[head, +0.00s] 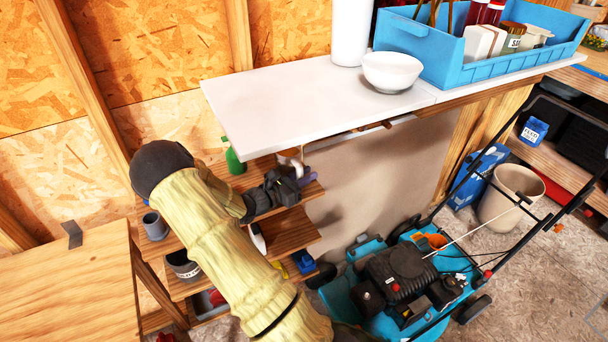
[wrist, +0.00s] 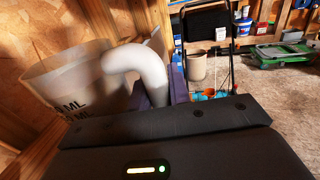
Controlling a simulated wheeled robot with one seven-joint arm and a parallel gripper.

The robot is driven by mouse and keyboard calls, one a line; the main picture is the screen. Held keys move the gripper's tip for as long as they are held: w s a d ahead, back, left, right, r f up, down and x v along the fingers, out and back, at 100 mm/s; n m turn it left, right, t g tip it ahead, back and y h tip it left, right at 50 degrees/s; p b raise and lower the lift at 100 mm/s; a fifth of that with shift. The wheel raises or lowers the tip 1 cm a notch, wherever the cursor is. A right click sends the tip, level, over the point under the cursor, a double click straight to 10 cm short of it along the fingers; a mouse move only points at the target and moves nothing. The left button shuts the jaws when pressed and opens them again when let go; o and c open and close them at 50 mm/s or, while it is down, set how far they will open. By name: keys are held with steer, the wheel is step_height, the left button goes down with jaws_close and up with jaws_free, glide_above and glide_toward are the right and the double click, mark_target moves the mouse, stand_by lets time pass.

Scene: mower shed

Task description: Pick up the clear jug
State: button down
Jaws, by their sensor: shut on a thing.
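The clear jug (wrist: 68,85) is at the left of the wrist view, see-through with dark "ML" markings on its side and a thick white curved handle (wrist: 142,62). My gripper (wrist: 160,92) is shut on this handle, with purple finger parts on both sides of it. In the head view my gripper (head: 303,179) is at the shelf unit beneath the white worktop. A small pale part of the jug (head: 290,157) shows just above it there; the rest is hard to make out. I cannot tell whether the jug's base touches the shelf.
The white worktop (head: 262,110) overhangs close above, bearing a white bowl (head: 392,71) and a blue tray (head: 437,68). A green bottle (head: 235,161) stands left of my gripper. Wooden shelf boards (head: 290,232) lie below. A blue mower (head: 400,280) stands on the floor at the right.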

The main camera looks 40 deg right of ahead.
mark_target(299, 172)
steer(key=shift+r+p, duration=1.5)
steer(key=shift+r, duration=0.3)
steer(key=shift+s+f, duration=0.15)
steer(key=shift+s, duration=0.15)
steer(key=s+a+p, duration=0.3)
steer(key=s+a, duration=0.1)
steer(key=s, duration=1.2)
steer(key=shift+s+p, duration=0.3)
steer(key=shift+s, duration=0.05)
steer(key=shift+s+a, duration=0.1)
steer(key=shift+s, duration=0.05)
